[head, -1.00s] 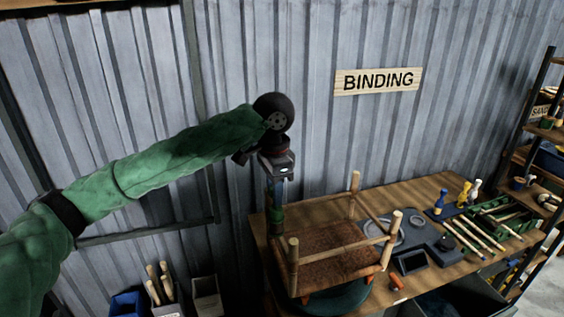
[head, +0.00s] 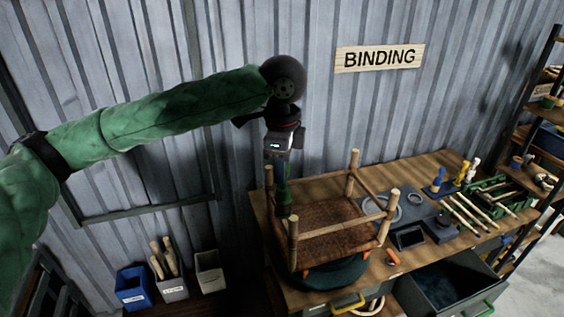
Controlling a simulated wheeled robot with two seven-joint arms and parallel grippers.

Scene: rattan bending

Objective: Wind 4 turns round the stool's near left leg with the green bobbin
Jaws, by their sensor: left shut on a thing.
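The stool (head: 335,240) stands upside down on a dark green round base (head: 345,273) at the table's left end, its legs pointing up. Its near left leg (head: 293,245) is a plain tan pole; I cannot make out any binding on it. My left gripper (head: 281,172) points down, shut on the green bobbin (head: 284,193). The bobbin hangs upright just behind and left of the near left leg's top, between it and the far left leg (head: 268,182). Whether it touches the leg is unclear, and no strand is visible. My right gripper is out of view.
The wooden table (head: 430,168) carries a dark tray (head: 410,237), blue and yellow bobbins (head: 462,172) and a green rack of rods (head: 490,200) on the right. An open drawer (head: 450,285) juts out in front. Bins (head: 133,287) stand at lower left. A corrugated wall is behind.

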